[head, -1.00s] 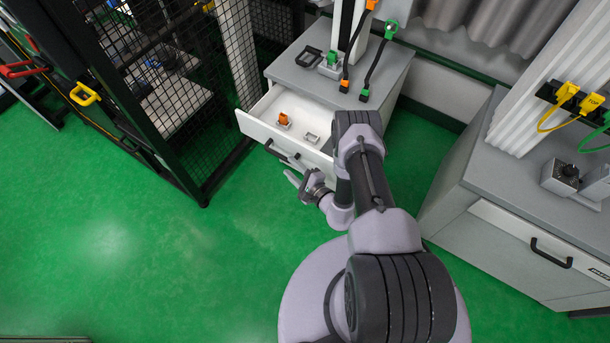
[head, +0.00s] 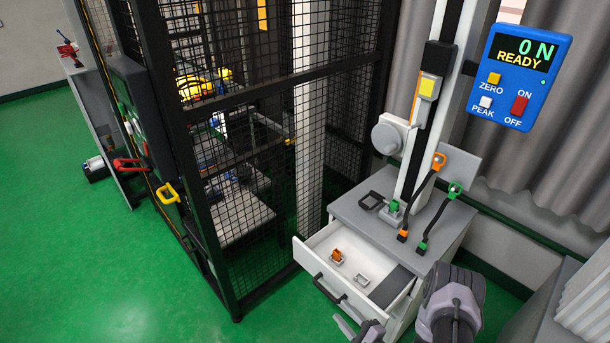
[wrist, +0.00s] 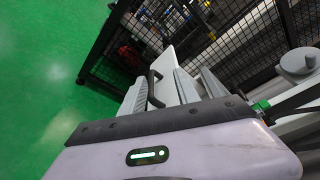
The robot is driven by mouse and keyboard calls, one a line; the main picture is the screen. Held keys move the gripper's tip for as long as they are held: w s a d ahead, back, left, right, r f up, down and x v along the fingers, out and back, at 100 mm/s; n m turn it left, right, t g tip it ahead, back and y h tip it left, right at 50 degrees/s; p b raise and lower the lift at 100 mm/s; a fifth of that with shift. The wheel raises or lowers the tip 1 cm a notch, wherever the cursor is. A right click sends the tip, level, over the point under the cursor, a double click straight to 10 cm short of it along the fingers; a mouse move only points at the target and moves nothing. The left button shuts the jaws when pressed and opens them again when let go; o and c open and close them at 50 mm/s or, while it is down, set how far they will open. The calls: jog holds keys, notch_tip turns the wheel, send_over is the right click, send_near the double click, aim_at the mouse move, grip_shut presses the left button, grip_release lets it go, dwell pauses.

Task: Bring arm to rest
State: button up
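My arm (head: 452,300) is folded low at the bottom right of the head view. My gripper (head: 352,326) is at the bottom edge of the head view, in front of the open drawer (head: 345,297). In the wrist view my gripper (wrist: 172,84) shows two grey fingers apart with nothing held between them. The black drawer handle (wrist: 154,88) appears between them in the picture; I cannot tell whether they touch it.
The open drawer holds an orange piece (head: 337,256) and a small grey holder (head: 362,280). The cabinet top (head: 351,208) bears orange-ended and green-ended cables. A black mesh cage (head: 235,150) stands left. Green floor (head: 120,270) is clear. A blue display (head: 519,76) reads "0 N READY".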

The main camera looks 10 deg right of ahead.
jog(key=w+a+r+n+g+y, duration=0.2)
jog(key=a+r+n+y, duration=0.1)
jog(key=r, duration=0.5)
jog(key=w+a+r+n+g+y, duration=0.2)
jog(key=a+r+y, duration=0.2)
jog(key=r, duration=0.5)
jog(key=s+a+r+n+g, duration=0.3)
jog(key=r+g, duration=0.1)
jog(key=r, duration=0.2)
jog(key=s+a+r+n+g, duration=0.3)
jog(key=a+r+g, duration=0.1)
jog(key=r, duration=0.3)
jog(key=s+r+n+g+h+b, duration=0.1)
jog(key=s+r+n+g+h, duration=0.2)
jog(key=s+r, duration=0.5)
jog(key=s+d+r+t+h, duration=0.2)
jog(key=s+d+t+h, duration=0.1)
jog(key=s+h, duration=0.1)
jog(key=s+d+r+n+t+h+b, duration=0.1)
jog(key=s+d+r+t+h, duration=0.2)
jog(key=s, duration=0.3)
jog(key=shift+s+d+r+h, duration=0.25)
jog(key=shift+d+r+h, duration=0.1)
jog(key=shift+h, duration=0.55)
